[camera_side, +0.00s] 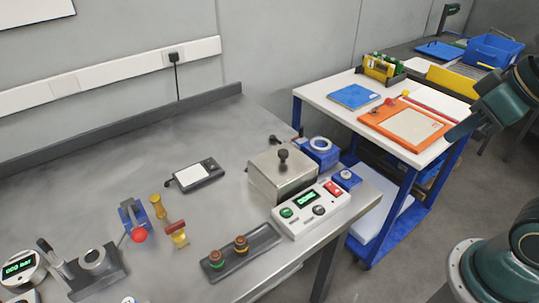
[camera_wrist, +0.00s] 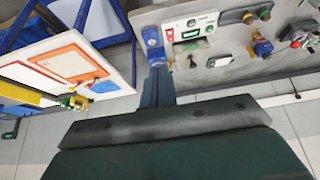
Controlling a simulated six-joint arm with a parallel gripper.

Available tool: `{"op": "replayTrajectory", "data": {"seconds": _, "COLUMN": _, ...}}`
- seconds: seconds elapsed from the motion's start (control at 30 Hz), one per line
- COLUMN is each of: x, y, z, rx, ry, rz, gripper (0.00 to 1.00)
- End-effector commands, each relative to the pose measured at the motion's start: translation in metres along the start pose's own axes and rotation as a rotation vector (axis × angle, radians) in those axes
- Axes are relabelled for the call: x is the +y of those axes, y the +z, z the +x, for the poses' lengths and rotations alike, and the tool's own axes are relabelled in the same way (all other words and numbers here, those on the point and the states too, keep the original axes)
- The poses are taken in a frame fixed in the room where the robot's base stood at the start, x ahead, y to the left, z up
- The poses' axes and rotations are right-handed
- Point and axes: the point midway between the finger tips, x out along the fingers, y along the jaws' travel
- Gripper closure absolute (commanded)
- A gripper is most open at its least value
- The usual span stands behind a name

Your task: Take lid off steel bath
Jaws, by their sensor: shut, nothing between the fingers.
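The steel bath (camera_side: 276,190) stands on the metal bench, a box with bare steel sides. Its lid (camera_side: 268,162) sits on top, with a black knob (camera_side: 283,154) standing up from it. The bath also seems to show near the top of the wrist view (camera_wrist: 188,50), small and unclear. My gripper (camera_side: 456,133) is at the right of the side view, in front of the white-topped cart and well apart from the bath. Its fingers are shut and empty; they also show in the wrist view (camera_wrist: 158,72).
A white control box (camera_side: 310,210) with a lit green display touches the bath's front. A blue ring device (camera_side: 320,150) stands close behind right. The cart (camera_side: 345,113) holds an orange tray (camera_side: 385,125).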

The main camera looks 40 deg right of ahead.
Motion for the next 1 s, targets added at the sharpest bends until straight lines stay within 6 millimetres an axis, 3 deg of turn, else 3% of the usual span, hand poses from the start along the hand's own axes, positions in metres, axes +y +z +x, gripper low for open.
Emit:
{"op": "replayTrajectory", "data": {"seconds": 0.37, "x": 0.0, "y": -0.0001, "z": 0.0, "rx": 0.0, "ry": 0.0, "rz": 0.0, "gripper": 1.0}}
{"op": "replayTrajectory", "data": {"seconds": 0.63, "x": 0.0, "y": -0.0001, "z": 0.0, "rx": 0.0, "ry": 0.0, "rz": 0.0, "gripper": 0.49}}
{"op": "replayTrajectory", "data": {"seconds": 1.0, "x": -0.0004, "y": -0.0021, "z": 0.0, "rx": -0.002, "ry": -0.001, "rz": -0.005, "gripper": 0.48}}
